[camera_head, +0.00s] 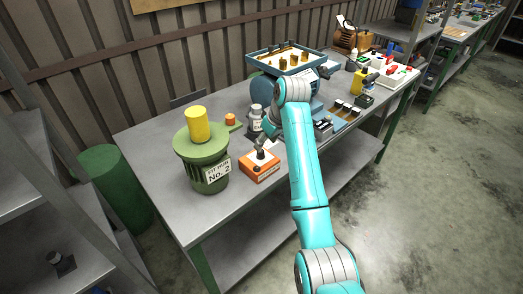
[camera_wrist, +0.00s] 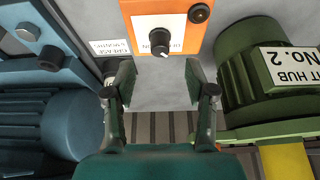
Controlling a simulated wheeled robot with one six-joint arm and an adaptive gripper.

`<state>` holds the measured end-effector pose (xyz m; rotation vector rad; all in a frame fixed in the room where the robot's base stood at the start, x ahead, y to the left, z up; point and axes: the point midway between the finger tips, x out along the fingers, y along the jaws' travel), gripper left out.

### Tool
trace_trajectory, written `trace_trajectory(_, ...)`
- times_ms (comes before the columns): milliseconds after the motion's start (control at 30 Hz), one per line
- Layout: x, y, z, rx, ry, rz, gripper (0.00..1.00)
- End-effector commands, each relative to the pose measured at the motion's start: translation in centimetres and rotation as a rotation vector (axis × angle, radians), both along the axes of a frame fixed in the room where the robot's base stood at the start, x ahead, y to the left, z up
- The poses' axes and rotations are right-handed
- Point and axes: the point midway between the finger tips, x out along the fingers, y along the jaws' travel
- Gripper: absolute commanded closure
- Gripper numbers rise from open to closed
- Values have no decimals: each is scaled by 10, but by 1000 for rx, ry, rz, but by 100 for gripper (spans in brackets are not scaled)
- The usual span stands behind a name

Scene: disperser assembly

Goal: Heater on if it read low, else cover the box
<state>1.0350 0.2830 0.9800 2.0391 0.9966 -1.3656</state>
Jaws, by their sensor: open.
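An orange box (camera_head: 260,168) with a white top panel and a dark knob stands near the table's front edge. In the wrist view, the orange box (camera_wrist: 138,40) shows its black knob (camera_wrist: 160,42) and a dark round button (camera_wrist: 199,13). I cannot tell whether it is the heater or whether it is on. My gripper (camera_wrist: 160,75) is open and empty, its fingers pointing toward the knob and apart from it. In the head view, my gripper (camera_head: 262,143) is just behind the box. No readable gauge and no clear cover can be made out.
A green hub (camera_head: 205,165) labelled No. 2, with a yellow cylinder (camera_head: 198,124) on top, stands left of the box. A labelled bottle (camera_head: 256,118) and small orange cap (camera_head: 230,119) are behind. A blue tray (camera_head: 262,66) stands farther back. The table's left front (camera_head: 180,215) is bare.

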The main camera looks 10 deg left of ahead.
Motion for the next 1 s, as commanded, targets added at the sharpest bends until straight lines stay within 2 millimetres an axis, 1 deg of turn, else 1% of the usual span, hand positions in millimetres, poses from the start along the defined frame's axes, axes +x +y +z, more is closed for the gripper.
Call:
trace_trajectory(33,1,3,-10,-1,2,0,45)
trace_trajectory(100,5,7,-20,-1,2,0,45)
trace_trajectory(300,11,15,-45,0,0,0,45)
trace_trajectory(500,14,19,-55,1,-1,0,45)
trace_trajectory(767,14,19,-56,1,-2,0,45)
trace_trajectory(800,14,19,-56,1,-2,0,50)
trace_trajectory(867,14,19,-56,1,-2,0,65)
trace_trajectory(900,14,19,-56,1,-2,0,75)
trace_trajectory(967,14,19,-56,1,-2,0,90)
trace_trajectory(1000,14,19,-56,1,-2,0,100)
